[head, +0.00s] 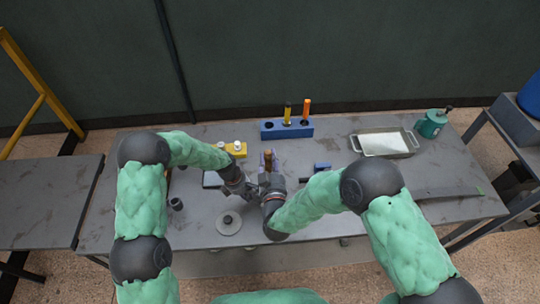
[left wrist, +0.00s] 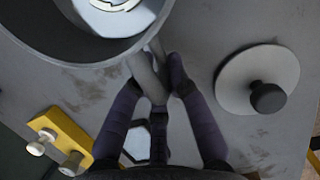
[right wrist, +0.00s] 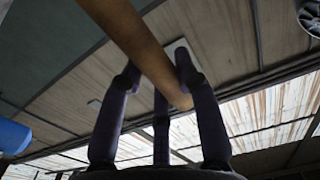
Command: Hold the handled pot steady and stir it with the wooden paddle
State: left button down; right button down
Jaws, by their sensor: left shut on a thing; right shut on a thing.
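The grey pot (left wrist: 70,48) is partly in view at the top left of the left wrist view, its round rim and a pale disc inside showing. My left gripper (left wrist: 160,82) is shut on the pot's handle (left wrist: 146,72). In the head view my left gripper (head: 250,190) is low over the table, and the pot is mostly hidden behind the grippers. My right gripper (right wrist: 158,82) is shut on the wooden paddle (right wrist: 125,30), which crosses its fingers at a slant. The paddle top (head: 268,156) shows in the head view. I cannot tell whether its lower end is inside the pot.
A round lid with black knob (head: 228,220) lies in front on the table (head: 330,228). Behind stand a yellow block (head: 237,153) with white knobs and a blue rack (head: 268,131) with coloured handles. A metal tray (head: 385,143) and green can (head: 432,124) are at the right.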

jog(key=shift+f, duration=3.85)
jog(key=c, duration=1.7)
grip_release()
jog(key=shift+c, duration=1.6)
